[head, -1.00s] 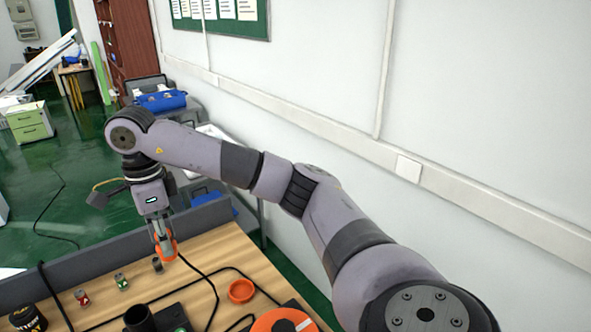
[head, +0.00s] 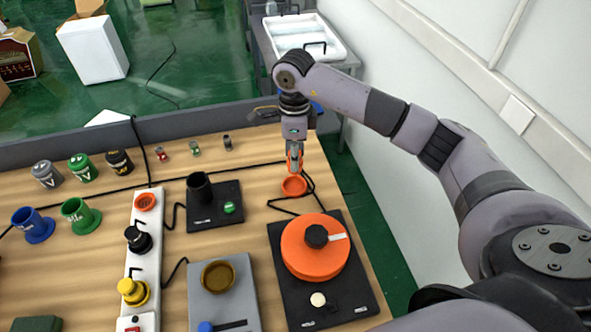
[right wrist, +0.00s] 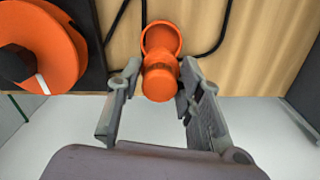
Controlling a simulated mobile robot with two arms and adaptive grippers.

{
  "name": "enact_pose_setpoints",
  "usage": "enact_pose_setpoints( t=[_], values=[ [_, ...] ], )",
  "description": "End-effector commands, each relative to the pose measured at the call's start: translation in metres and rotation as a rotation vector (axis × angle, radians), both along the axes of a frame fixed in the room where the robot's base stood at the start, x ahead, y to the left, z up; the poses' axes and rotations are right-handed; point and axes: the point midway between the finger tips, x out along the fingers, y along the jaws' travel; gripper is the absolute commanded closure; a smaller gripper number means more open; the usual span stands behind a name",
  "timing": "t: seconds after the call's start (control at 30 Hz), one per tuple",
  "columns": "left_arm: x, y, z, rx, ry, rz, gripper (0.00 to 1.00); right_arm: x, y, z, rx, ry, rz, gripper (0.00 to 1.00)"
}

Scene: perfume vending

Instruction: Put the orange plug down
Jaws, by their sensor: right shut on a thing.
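My right gripper (head: 295,164) points down at the back right of the wooden table, shut on the orange plug. The plug (right wrist: 160,83) sits between the two fingers in the right wrist view; in the head view the fingers partly hide it. A round, open orange cup (head: 293,187) is on the table right by the fingertips. It shows just beyond the plug in the right wrist view (right wrist: 160,36). I cannot tell whether plug and cup touch. My left gripper is not in view.
A black base with a large orange disc (head: 314,260) stands in front of the cup. A black cable (head: 312,192) runs beside it. A white strip (head: 142,258) with several plugs is left. A grey partition (head: 200,118) edges the table's back.

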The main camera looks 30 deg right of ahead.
Motion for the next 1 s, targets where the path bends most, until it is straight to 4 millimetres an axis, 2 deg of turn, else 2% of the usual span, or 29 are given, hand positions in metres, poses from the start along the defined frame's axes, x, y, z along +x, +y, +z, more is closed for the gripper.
enact_pose_setpoints(
  t=[0.1, 0.37, 0.6, 0.97, 1.0],
  values=[
    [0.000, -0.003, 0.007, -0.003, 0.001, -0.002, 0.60, -0.001, 0.001, -0.020, 0.000, 0.002, 0.002, 0.94],
    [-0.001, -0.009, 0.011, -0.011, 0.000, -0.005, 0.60, 0.000, 0.001, -0.041, 0.000, 0.001, 0.001, 0.94],
    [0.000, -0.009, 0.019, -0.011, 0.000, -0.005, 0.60, 0.000, 0.001, -0.073, 0.001, 0.000, 0.001, 0.94],
    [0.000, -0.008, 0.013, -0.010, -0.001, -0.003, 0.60, 0.001, 0.001, -0.079, 0.000, -0.002, 0.002, 0.94],
    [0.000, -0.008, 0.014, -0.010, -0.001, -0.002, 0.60, 0.001, 0.001, -0.078, 0.001, -0.002, 0.001, 0.65]
  ],
)
